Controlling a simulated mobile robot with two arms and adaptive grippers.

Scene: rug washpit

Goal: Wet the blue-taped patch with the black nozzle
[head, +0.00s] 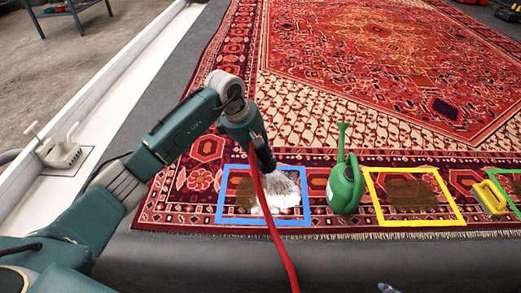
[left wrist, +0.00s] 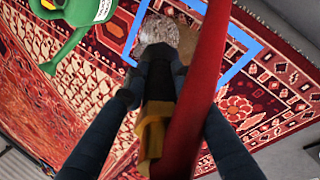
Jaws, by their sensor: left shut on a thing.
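The blue-taped patch (head: 240,221) lies on the near edge of the red rug. Inside the tape I see a dark brown area at the left and a whitish, spray-like or foamy area (head: 284,196) at the right. My left gripper (head: 265,160) is over the patch, shut on the black nozzle (left wrist: 158,88), which has a yellow part. The nozzle's tip points down at the pale area inside the blue tape (left wrist: 238,68). A red hose (head: 277,237) trails from it toward me.
A green watering can (head: 345,187) stands just right of the blue tape. Beyond it are a yellow-taped brown patch (head: 414,222), a yellow-handled brush-like tool (head: 490,197) and a green-taped edge. A pale fixture (head: 60,153) sits on the left ledge.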

